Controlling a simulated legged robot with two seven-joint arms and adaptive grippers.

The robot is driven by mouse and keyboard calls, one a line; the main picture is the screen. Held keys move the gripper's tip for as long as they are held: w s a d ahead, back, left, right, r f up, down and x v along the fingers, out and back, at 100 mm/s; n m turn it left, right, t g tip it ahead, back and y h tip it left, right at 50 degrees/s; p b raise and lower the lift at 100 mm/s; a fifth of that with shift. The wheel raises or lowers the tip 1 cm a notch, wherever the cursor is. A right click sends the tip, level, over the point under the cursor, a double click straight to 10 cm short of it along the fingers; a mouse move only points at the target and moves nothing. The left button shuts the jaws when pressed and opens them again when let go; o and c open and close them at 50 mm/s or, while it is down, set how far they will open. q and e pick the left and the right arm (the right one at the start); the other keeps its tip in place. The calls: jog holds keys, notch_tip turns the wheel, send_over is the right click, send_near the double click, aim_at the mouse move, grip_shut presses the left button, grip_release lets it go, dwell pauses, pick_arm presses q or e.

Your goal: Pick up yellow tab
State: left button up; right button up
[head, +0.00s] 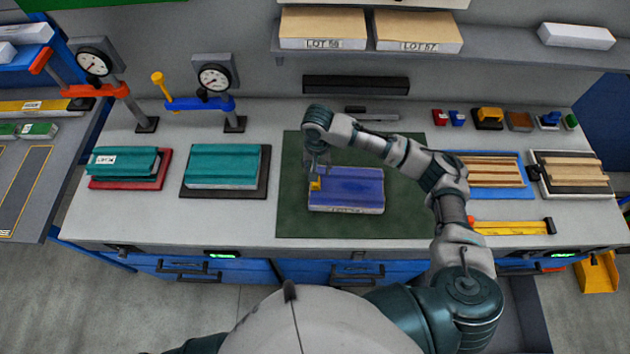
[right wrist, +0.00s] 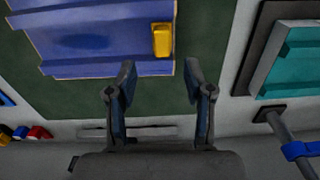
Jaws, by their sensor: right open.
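The yellow tab (head: 315,185) sits at the left edge of the blue panel (head: 350,192), which lies on the dark green mat (head: 405,225). In the right wrist view the tab (right wrist: 162,41) stands at the panel's edge, ahead of the fingers. My right gripper (head: 317,172) is above the tab in the head view. In the right wrist view my right gripper (right wrist: 160,78) is open, its two fingers apart with nothing between them. The tab lies just beyond the fingertips, roughly in line with the gap. My left gripper is not in view.
Teal panels (head: 222,165) lie on a dark tray to the left, beside a blue gauge stand (head: 205,103). A shelf (head: 490,42) with boxes overhangs the back. Wood-striped panels (head: 490,171) and a yellow level (head: 510,228) lie to the right. The mat's front is clear.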

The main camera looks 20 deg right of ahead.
jog(key=f, duration=0.8)
jog(key=shift+w, duration=0.3)
jog(key=shift+r, duration=0.1)
grip_shut()
